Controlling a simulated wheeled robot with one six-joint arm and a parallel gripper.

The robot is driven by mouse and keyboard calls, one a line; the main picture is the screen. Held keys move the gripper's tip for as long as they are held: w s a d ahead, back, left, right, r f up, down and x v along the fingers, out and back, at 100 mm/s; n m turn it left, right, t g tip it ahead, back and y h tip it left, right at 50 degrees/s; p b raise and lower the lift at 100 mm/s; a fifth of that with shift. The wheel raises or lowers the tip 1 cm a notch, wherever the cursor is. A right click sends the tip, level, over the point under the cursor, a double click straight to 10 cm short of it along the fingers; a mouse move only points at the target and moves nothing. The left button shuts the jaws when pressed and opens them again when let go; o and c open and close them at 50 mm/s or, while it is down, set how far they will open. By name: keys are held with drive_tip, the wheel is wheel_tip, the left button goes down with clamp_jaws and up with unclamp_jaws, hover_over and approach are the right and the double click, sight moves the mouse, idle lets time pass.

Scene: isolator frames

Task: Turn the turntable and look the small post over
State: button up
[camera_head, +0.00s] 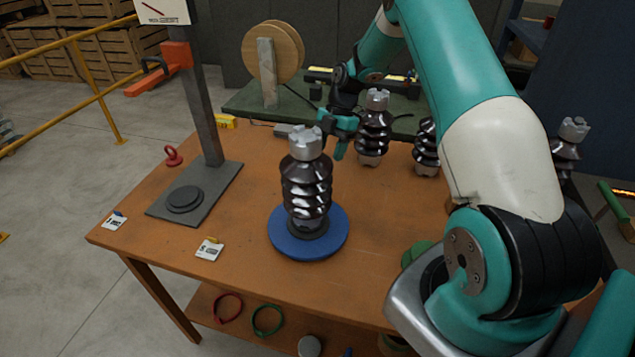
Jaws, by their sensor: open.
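The small post (306,187) is a dark brown ribbed insulator with a grey metal cap. It stands upright on the blue round turntable (280,238) near the middle of the wooden table. My gripper (338,140) is teal and sits just behind and to the right of the post's upper part. Its jaws are open and hold nothing that I can see. Part of it is hidden behind the post's cap, and I cannot tell whether it touches the post.
Similar insulators (373,130) stand behind at the right, one partly behind my arm. A grey stand with a round pad (185,199) is at the left. Bare table (240,190) lies left of the turntable.

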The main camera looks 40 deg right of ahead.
drive_tip(key=p+x, duration=0.3)
drive_tip(key=x, duration=0.8)
drive_tip(key=shift+f, duration=0.2)
clamp_jaws()
